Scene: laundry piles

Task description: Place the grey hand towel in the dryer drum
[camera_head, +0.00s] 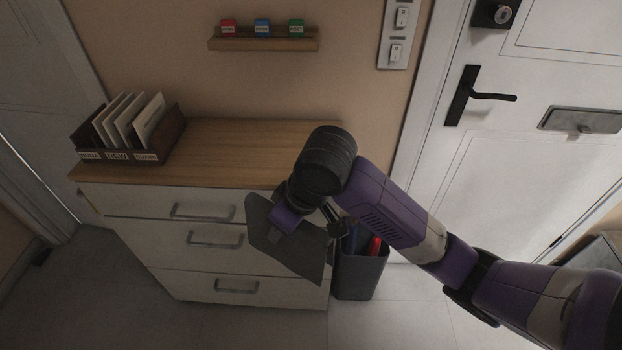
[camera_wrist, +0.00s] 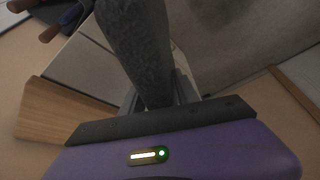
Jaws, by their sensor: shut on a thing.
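The grey hand towel (camera_head: 306,261) hangs as a dark, flat piece of cloth from my gripper (camera_head: 287,222) in the head view, in front of the dresser. In the wrist view, my gripper (camera_wrist: 157,98) is shut on the towel (camera_wrist: 138,45), which shows as a rough grey strip running up between the fingers. The towel is held in the air. My gripper's fingertips are partly hidden in the head view. No dryer or drum shows in either view.
A white dresser (camera_head: 148,236) with a wooden top carries a letter holder (camera_head: 172,140). A small shelf (camera_head: 262,44) holds coloured blocks above it. A dark bin (camera_head: 358,279) stands beside the dresser. A white door (camera_head: 490,150) is at right. Floor (camera_head: 100,295) shows at front left.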

